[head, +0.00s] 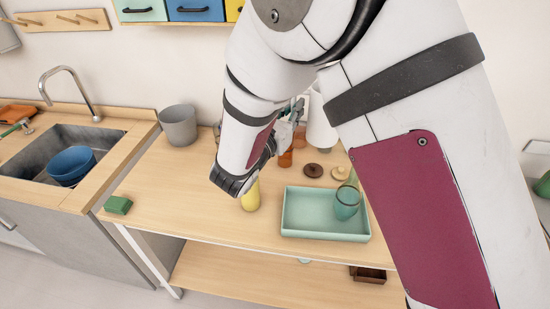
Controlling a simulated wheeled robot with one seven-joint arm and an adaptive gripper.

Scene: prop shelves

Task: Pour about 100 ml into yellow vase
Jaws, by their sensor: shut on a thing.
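The yellow vase (251,197) stands on the wooden table, its upper part hidden behind my wrist. My gripper (294,122) is beyond and to the right of it, partly covered by my own arm. It is shut on a vessel that is mostly hidden. A white rounded vessel (321,131) shows just right of the fingers, and amber pieces (286,159) show below them. I cannot tell which of these is in the fingers. No liquid stream is visible.
A mint tray (283,216) holds a teal glass (347,203). Brown (313,171) and pale lids (340,173) lie behind it. A grey pot (179,126) and green sponge (118,205) are at left. A sink holds a blue bowl (72,165). The table's left middle is clear.

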